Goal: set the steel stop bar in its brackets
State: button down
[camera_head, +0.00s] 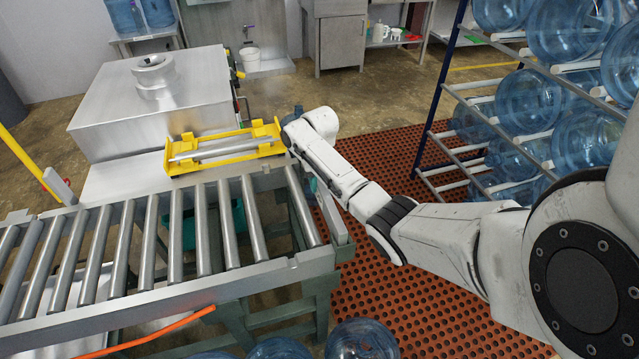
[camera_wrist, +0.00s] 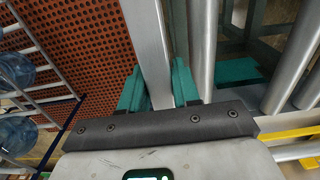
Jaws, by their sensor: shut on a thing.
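The steel stop bar (camera_wrist: 149,40) is a flat grey bar. In the wrist view it runs away from me between the two teal fingers of my gripper (camera_wrist: 158,92), which is shut on it. In the head view the bar (camera_head: 335,213) is at the right end of the roller conveyor, beyond the last roller and roughly parallel to it. My gripper (camera_head: 312,184) is at the bar's far part, mostly hidden by my wrist. The brackets are not clearly seen, and I cannot tell whether the bar's ends sit in them.
The roller conveyor (camera_head: 150,303) fills the lower left. A yellow frame (camera_head: 230,143) with a steel rod stands behind it, beside a steel machine (camera_head: 190,100). A jug rack (camera_head: 432,120) stands right. Blue jugs (camera_head: 361,340) are at the bottom. The red mat (camera_head: 385,310) has open room.

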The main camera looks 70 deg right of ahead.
jog(key=c, duration=0.8)
grip_release()
notch_tip(320, 180, up, 12)
jog(key=a+f+n+t+y, duration=0.1)
jog(key=a+f+n, duration=0.35)
jog(key=a, duration=0.85)
jog(key=a+f+n, duration=0.1)
jog(key=a+f, duration=0.6)
jog(key=a, duration=0.6)
jog(key=s+a+n, duration=0.2)
jog(key=s+a, duration=0.2)
jog(key=s, duration=0.4)
jog(key=s+a+n+h, duration=0.1)
jog(key=s+a, duration=0.4)
jog(key=s, duration=0.4)
jog(key=shift+s+a+n, duration=0.15)
jog(key=shift+s+n, duration=0.15)
jog(key=shift+n, duration=0.05)
jog(key=shift+r, duration=0.1)
